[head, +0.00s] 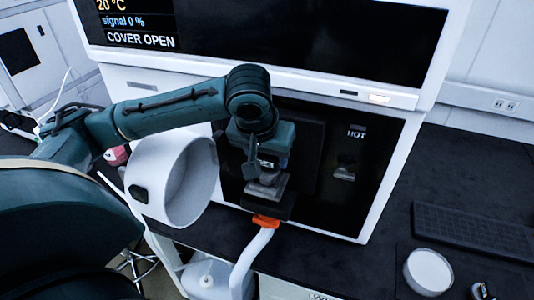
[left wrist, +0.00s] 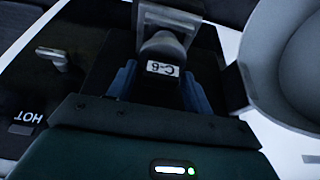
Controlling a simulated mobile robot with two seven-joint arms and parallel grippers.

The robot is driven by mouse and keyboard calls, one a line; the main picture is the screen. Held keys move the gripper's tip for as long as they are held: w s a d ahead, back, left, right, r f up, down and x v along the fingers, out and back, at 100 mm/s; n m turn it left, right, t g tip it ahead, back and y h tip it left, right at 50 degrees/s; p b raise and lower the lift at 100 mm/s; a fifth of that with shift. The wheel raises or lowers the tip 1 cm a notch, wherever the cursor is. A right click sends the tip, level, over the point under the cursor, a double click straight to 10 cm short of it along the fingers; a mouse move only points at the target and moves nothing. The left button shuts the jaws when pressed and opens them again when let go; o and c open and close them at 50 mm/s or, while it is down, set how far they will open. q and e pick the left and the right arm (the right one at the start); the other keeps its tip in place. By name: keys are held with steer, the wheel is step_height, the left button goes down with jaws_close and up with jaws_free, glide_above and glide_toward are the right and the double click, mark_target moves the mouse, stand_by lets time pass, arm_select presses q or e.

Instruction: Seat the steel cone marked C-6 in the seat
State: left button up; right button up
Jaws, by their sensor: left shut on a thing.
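The steel cone marked C-6 (left wrist: 162,46) shows in the left wrist view, its white label facing me and upside down in the picture. My left gripper (left wrist: 160,85) is shut on it, with a blue finger on each side of the label. In the head view my left gripper (head: 268,170) hangs in front of the dark open face of the instrument, and grey metal (head: 266,188) shows just below it. A pale grey metal bracket (left wrist: 187,10) shows around the cone's far end. I cannot tell whether the cone touches it or which part is the seat.
The round white cover (head: 205,180) stands open close left of my gripper. A metal fitting (head: 344,173) sits below the HOT label. An orange-collared white pipe (head: 266,221) is below my gripper. A keyboard (head: 470,232) and white round container (head: 428,271) are right. The screen reads COVER OPEN, signal 0 %.

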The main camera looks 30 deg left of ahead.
arm_select(q)
steer(key=shift+f, duration=0.25)
steer(key=o, duration=1.2)
steer(key=shift+f, duration=0.1)
steer(key=v, duration=1.3)
steer(key=shift+s, duration=0.1)
